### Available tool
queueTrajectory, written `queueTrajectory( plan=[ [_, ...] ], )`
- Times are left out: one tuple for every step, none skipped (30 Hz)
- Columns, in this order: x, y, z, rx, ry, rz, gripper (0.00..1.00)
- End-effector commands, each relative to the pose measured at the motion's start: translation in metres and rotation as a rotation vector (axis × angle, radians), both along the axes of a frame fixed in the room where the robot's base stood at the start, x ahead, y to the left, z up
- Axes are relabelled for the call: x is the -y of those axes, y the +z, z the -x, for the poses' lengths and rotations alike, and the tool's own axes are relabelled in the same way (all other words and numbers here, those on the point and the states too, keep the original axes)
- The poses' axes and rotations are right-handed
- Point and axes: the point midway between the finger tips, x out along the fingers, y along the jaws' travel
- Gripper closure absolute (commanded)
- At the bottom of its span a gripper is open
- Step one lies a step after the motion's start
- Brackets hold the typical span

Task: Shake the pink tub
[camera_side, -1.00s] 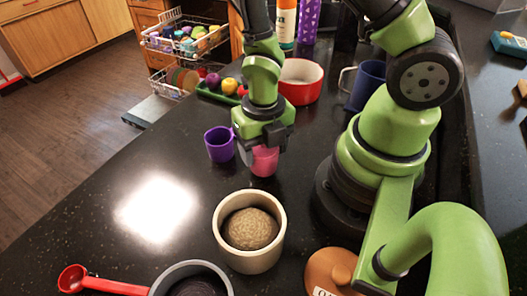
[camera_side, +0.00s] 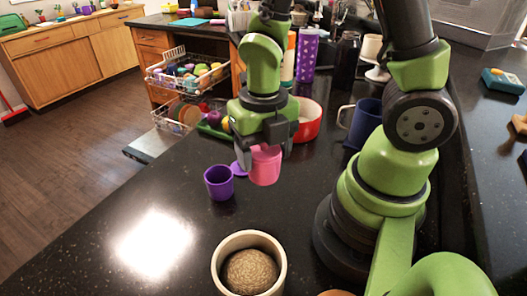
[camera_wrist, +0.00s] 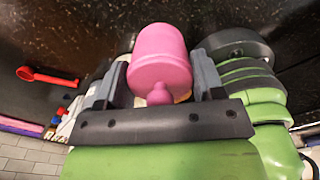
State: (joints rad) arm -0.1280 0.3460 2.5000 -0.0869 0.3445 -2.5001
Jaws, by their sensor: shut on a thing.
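The pink tub (camera_side: 265,166) is held between the fingers of my gripper (camera_side: 266,156), a little above the dark counter in the side view. In the wrist view the pink tub (camera_wrist: 160,58) lies between the two grey fingers of my gripper (camera_wrist: 160,80), with a small pink knob facing the palm. My gripper is shut on it. The fingers hide part of its sides in the side view.
A purple cup (camera_side: 219,184) stands just left of the tub, with a flat purple piece (camera_side: 240,169) beside it. A cream pot (camera_side: 226,273) stands in front. A red bowl (camera_side: 309,122) and blue mug (camera_side: 364,125) are behind.

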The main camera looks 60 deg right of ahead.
Motion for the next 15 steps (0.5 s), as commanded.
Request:
queueTrajectory(
  plan=[
    [0.0,0.015,-0.003,0.018,-0.001,-0.003,0.62],
    [0.0,0.029,-0.003,0.025,-0.001,-0.002,0.62],
    [0.0,0.043,-0.004,0.025,0.0,-0.003,0.62],
    [0.0,0.049,-0.003,0.021,0.0,-0.002,0.62],
    [0.0,0.051,-0.002,0.014,0.0,-0.001,0.62],
    [0.0,0.047,0.0,0.004,0.001,0.0,0.62],
    [0.0,0.037,0.001,-0.008,0.002,0.001,0.62],
    [0.0,0.024,0.003,-0.018,0.002,0.003,0.62],
    [0.0,0.008,0.003,-0.019,0.003,0.003,0.62],
    [0.0,0.0,0.002,-0.016,0.002,0.002,0.62],
    [0.0,-0.003,0.002,-0.011,0.001,0.001,0.62],
    [0.0,-0.002,0.0,0.0,0.0,0.0,0.62],
    [0.0,0.006,-0.002,0.011,0.0,-0.001,0.62],
    [0.0,0.019,-0.004,0.021,0.0,-0.003,0.62],
    [0.0,0.036,-0.004,0.026,-0.001,-0.003,0.62]
  ],
)
